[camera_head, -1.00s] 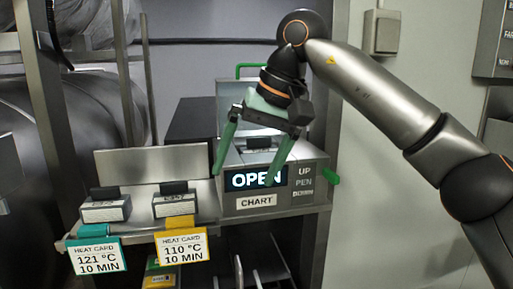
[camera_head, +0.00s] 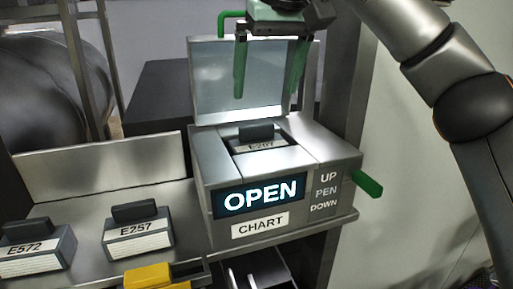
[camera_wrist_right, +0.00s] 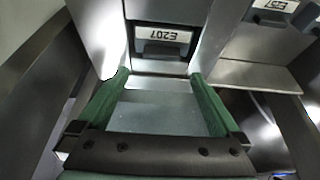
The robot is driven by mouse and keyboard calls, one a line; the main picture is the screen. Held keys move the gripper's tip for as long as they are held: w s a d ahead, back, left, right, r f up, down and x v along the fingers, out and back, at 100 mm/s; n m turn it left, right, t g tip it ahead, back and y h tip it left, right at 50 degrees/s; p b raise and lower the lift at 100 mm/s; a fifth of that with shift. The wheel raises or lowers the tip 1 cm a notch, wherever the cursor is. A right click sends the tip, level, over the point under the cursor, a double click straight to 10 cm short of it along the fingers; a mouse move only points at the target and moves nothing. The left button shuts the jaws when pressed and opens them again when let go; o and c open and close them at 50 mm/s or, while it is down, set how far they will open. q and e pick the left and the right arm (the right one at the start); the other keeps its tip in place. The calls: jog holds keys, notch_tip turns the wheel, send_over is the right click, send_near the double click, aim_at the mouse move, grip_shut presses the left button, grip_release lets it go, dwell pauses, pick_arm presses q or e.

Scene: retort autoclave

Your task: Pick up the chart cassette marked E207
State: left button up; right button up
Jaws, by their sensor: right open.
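The chart cassette marked E207 (camera_head: 262,145) sits in the recess on top of the chart recorder (camera_head: 210,170), whose lid (camera_head: 235,80) stands open behind it. Its dark grip tab points up. In the right wrist view the E207 cassette (camera_wrist_right: 163,36) shows beyond the fingertips, with its label upside down. My right gripper (camera_head: 268,90) is open and empty, above the recorder and in front of the raised lid. The green fingers also show in the right wrist view (camera_wrist_right: 160,80), wide apart and clear of the cassette. My left gripper is not in view.
Cassettes E572 (camera_head: 38,248) and E257 (camera_head: 138,232) stand on the steel shelf (camera_head: 90,205) to the left. A green lever (camera_head: 368,184) sticks out at the recorder's right side. A yellow card holder (camera_head: 150,277) hangs at the shelf's front edge.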

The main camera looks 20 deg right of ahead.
aim_at(256, 125)
jog(key=x, duration=1)
jog(key=shift+w+r, duration=0.1)
jog(key=shift+a, duration=0.1)
jog(key=shift+r, duration=0.1)
grip_shut()
dwell(0.4)
